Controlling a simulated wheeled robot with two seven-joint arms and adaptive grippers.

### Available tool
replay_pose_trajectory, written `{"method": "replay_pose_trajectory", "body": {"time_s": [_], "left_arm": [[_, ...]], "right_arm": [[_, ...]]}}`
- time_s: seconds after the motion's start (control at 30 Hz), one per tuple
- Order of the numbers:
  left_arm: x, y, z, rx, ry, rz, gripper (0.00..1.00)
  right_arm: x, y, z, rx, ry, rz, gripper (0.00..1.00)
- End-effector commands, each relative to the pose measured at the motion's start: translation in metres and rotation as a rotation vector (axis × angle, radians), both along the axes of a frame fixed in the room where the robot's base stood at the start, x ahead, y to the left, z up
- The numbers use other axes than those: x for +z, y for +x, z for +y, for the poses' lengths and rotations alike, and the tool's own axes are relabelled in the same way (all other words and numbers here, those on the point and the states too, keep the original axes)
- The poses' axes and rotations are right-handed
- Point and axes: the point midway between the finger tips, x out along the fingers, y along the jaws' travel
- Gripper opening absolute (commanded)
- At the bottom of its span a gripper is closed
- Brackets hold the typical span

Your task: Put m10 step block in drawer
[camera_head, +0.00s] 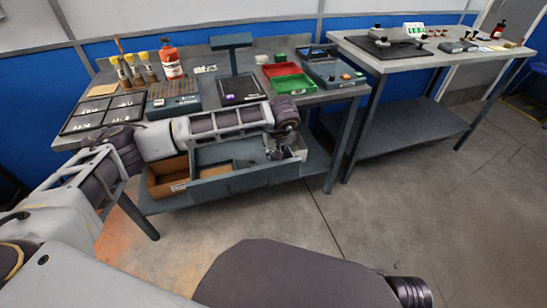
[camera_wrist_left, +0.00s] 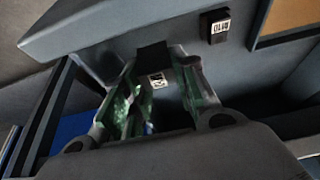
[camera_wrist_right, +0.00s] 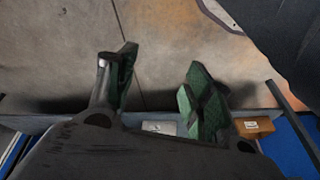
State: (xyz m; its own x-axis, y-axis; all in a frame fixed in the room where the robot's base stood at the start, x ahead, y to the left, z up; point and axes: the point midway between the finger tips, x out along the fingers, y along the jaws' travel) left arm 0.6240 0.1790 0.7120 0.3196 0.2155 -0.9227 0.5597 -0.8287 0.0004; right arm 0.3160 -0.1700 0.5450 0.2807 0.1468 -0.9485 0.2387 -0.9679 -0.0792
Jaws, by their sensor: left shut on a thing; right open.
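My left gripper (camera_wrist_left: 158,105) reaches down into the open grey drawer (camera_head: 245,180). In the left wrist view its green-padded fingers are shut on a dark block (camera_wrist_left: 153,56) with a small white label that I cannot read. A second small dark piece (camera_wrist_left: 218,28) has a white label that looks like M10 upside down; it is apart from the fingers. I cannot tell which piece is the step block or whether the held block touches the drawer floor. In the head view my arm partly hides the drawer. My right gripper (camera_wrist_right: 155,90) is open and empty.
A cardboard box (camera_head: 168,187) stands at the drawer's left end. The bench above holds a segmented tray (camera_head: 103,113), an orange-red bottle (camera_head: 172,62), red and green bins (camera_head: 292,84) and a dark stand (camera_head: 232,41). A second table (camera_head: 440,62) stands right; floor in front is clear.

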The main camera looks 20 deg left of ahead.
Motion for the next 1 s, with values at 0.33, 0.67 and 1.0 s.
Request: {"method": "replay_pose_trajectory", "body": {"time_s": [0.33, 0.67, 1.0], "left_arm": [[-0.019, 0.0, 0.0, 0.0, -0.001, 0.001, 0.0], [-0.037, 0.0, 0.0, 0.001, -0.001, -0.002, 0.0], [-0.039, 0.0, 0.0, 0.0, 0.0, -0.001, 0.0]], "right_arm": [[-0.004, -0.002, 0.0, 0.003, 0.0, 0.002, 0.52], [0.013, -0.001, 0.001, 0.007, 0.008, -0.022, 0.52], [0.007, -0.005, 0.002, 0.007, 0.012, -0.016, 0.52]]}}
